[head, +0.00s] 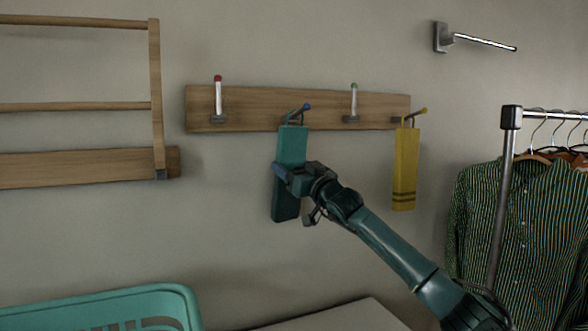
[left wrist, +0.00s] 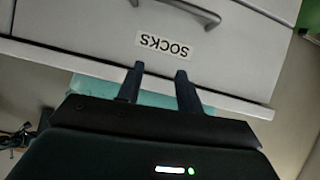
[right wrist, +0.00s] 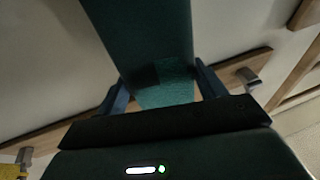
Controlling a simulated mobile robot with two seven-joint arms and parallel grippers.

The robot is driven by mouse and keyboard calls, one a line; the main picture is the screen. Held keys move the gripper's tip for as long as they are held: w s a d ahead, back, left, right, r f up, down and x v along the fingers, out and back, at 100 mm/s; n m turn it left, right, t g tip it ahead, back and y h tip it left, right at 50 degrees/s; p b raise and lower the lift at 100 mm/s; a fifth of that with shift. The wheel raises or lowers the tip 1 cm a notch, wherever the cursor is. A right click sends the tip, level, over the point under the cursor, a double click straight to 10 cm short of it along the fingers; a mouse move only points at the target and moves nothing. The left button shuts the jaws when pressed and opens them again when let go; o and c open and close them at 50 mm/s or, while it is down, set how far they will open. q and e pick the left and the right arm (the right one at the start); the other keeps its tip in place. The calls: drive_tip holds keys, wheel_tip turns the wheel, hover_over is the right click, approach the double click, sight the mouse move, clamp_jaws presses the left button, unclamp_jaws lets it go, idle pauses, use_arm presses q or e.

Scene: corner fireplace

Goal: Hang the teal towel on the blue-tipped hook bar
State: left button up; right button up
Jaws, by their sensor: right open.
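The teal towel (head: 291,145) hangs upright against the wall, with a loop at its top that appears to be over the blue-tipped hook bar (head: 305,107). My right gripper (head: 294,193) is at the towel's middle and covers part of it. In the right wrist view the towel (right wrist: 150,40) runs between the two blue fingers, which stand apart on either side of it. My left gripper (left wrist: 160,70) is open and empty, facing a white drawer labelled SOCKS (left wrist: 165,45), away from the towel.
The wooden rack board (head: 250,98) also has red-tipped (head: 218,95) and green-tipped (head: 353,98) pegs. A yellow towel (head: 405,165) hangs at its right end. A clothes rail (head: 510,150) with shirts stands right. A teal basket (head: 160,295) is at the lower left.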

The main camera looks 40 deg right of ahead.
drive_tip(key=o, duration=1.2)
drive_tip(key=shift+c, duration=0.2)
use_arm(q)
drive_tip(key=f+t+b, duration=0.1)
drive_tip(key=b, duration=0.4)
drive_tip(key=s+a+f+n+t+b, duration=0.1)
drive_tip(key=b, duration=0.5)
drive_tip(key=shift+a, duration=0.3)
use_arm(e)
drive_tip(key=v, duration=1.3)
